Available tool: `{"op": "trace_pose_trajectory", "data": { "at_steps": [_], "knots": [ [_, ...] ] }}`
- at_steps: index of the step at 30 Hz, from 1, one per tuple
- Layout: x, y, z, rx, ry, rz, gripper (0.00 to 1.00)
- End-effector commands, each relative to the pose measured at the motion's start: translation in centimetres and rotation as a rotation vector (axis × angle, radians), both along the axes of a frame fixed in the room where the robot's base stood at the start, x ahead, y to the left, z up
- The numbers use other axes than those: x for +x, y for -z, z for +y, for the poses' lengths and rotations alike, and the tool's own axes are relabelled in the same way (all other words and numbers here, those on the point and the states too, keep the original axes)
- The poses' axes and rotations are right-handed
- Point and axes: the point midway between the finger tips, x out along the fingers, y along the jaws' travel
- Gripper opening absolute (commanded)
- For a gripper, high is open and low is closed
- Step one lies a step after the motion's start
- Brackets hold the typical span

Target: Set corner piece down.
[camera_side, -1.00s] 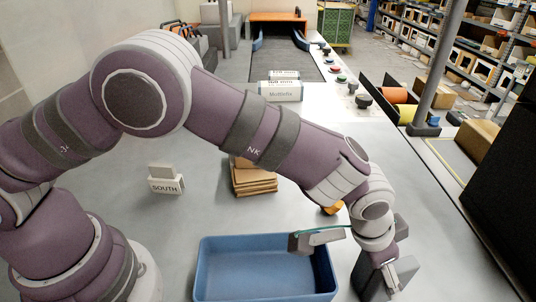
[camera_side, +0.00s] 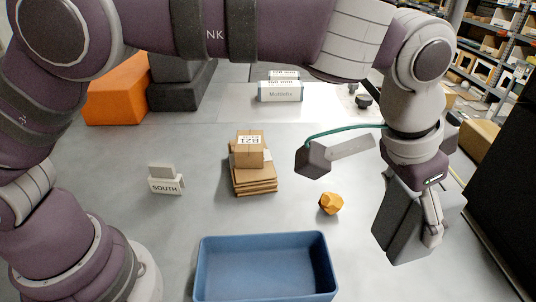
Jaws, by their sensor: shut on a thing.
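A dark grey angular block, which I take to be the corner piece (camera_side: 400,222), is held in my gripper (camera_side: 430,215) at the right of the side view. My gripper points down and is shut on it, with one pale finger showing against the block's near side. The other finger is hidden. The block looks tilted and seems raised above the grey table (camera_side: 300,165), though the gap beneath it is hard to judge.
A blue bin (camera_side: 264,238) stands at the front. A small orange lump (camera_side: 330,203) lies between the bin and my gripper. A carton stack (camera_side: 255,183), a SOUTH sign (camera_side: 166,184), an orange block (camera_side: 115,102) and white label blocks (camera_side: 280,92) are farther off. Table around the lump is clear.

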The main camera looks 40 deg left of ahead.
Motion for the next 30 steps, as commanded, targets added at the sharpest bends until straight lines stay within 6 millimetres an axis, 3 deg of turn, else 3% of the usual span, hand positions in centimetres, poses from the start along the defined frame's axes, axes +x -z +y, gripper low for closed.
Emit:
{"op": "trace_pose_trajectory", "data": {
  "at_steps": [5,11,17,20,24,27,30],
  "knots": [
    [0.1,-2.8,0.0,-0.003,0.0,-0.004,0.46],
    [2.6,-2.8,3.6,0.006,-0.103,-0.005,0.46],
    [5.6,-2.8,9.2,0.013,-0.252,-0.011,0.46],
    [7.2,-2.9,13.5,0.019,-0.362,-0.013,0.46],
    [8.7,-2.9,21.9,0.027,-0.567,-0.016,0.46],
    [8.5,-2.9,29.0,0.031,-0.741,-0.015,0.46],
    [7.0,-2.9,36.0,0.034,-0.92,-0.012,0.46]
  ]
}}
